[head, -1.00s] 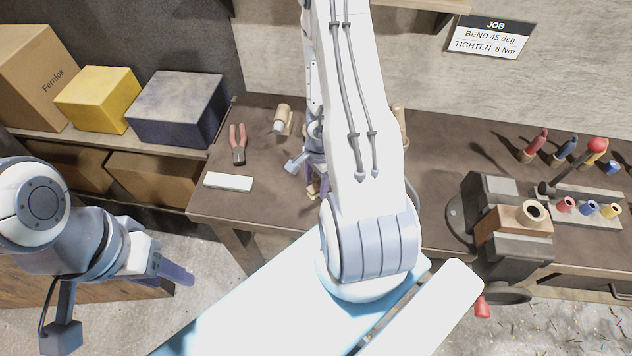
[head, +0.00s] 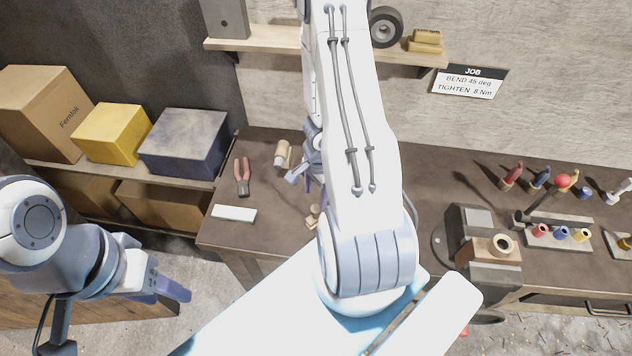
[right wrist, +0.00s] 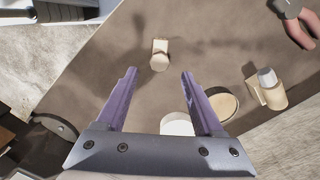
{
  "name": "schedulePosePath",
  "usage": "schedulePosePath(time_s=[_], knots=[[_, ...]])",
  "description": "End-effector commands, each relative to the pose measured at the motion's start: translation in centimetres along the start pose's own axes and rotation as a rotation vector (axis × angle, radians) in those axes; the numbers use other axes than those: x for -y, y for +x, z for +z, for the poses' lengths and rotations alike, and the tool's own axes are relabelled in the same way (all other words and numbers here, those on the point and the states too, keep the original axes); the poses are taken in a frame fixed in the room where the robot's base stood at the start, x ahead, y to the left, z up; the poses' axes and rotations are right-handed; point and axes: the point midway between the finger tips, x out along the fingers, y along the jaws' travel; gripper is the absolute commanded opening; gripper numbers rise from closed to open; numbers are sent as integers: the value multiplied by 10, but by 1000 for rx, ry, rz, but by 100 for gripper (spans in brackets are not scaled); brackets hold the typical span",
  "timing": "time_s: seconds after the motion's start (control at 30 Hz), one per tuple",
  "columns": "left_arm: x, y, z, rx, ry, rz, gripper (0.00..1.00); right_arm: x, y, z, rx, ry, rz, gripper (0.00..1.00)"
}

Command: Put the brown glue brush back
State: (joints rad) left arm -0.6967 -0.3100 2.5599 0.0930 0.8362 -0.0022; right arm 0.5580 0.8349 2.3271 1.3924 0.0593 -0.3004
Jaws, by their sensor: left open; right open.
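I cannot pick out the brown glue brush for sure. A small tan piece with a pale round end (right wrist: 160,55) is on the brown bench, just beyond and between my right fingertips in the right wrist view. Small tan pieces also show in the head view (head: 312,217). My right gripper (right wrist: 159,75) is open and empty; in the head view my own arm partly hides it. A tan holder-like piece with a pale cap (right wrist: 268,90) is to its right. My left gripper (head: 172,289) is open, off the bench at lower left.
Red-handled pliers (head: 242,177) and a white block (head: 234,213) lie on the bench's left part. A round tan-topped item (right wrist: 222,106) is beside my right finger. A vise (head: 480,240) and coloured-handled tools (head: 540,178) are at right. Boxes (head: 185,140) fill the left shelf.

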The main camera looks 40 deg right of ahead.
Motion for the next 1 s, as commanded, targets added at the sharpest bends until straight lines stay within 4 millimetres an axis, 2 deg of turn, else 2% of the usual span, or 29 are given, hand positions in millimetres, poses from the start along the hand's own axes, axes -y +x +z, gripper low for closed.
schedulePosePath(time_s=[0.03, 0.1, 0.33, 0.47, 0.57, 0.63, 0.67, 0.7, 0.77, 0.8, 0.83, 0.9, 1.0], knots=[[-1, -7, 0, 0, 0, 0, 50, 0, -8, 0, 0, -2, 0, 69], [-1, -10, 0, 1, 0, 0, 50, 0, -10, 0, 0, 0, 0, 69], [-1, -10, 0, 1, 0, 0, 50, 0, -11, 0, 0, -2, -1, 69], [-1, -10, 0, 1, 0, 0, 50, 17, -25, 18, 12, -97, -36, 69], [-1, -10, 0, 1, 0, 0, 50, 44, -56, 65, 46, -321, -103, 69], [-1, -10, 0, 1, 0, 0, 50, 56, -88, 117, 84, -552, -152, 69], [-1, -10, 0, 1, 0, 0, 50, 57, -102, 141, 103, -660, -168, 69], [-1, -10, 0, 1, 0, 0, 50, 52, -121, 174, 128, -810, -184, 69], [-1, -10, 0, 1, 0, 0, 50, 36, -147, 217, 159, -1032, -193, 69], [-1, -10, 0, 1, 0, 0, 50, 20, -163, 242, 175, -1180, -191, 69], [-1, -10, 0, 1, 0, 0, 50, 6, -174, 258, 183, -1290, -186, 69], [-1, -10, 0, 1, 0, 0, 50, -30, -198, 285, 189, -1537, -165, 69], [-1, -10, 0, 1, 0, 0, 50, -78, -225, 301, 163, -1845, -118, 69]])
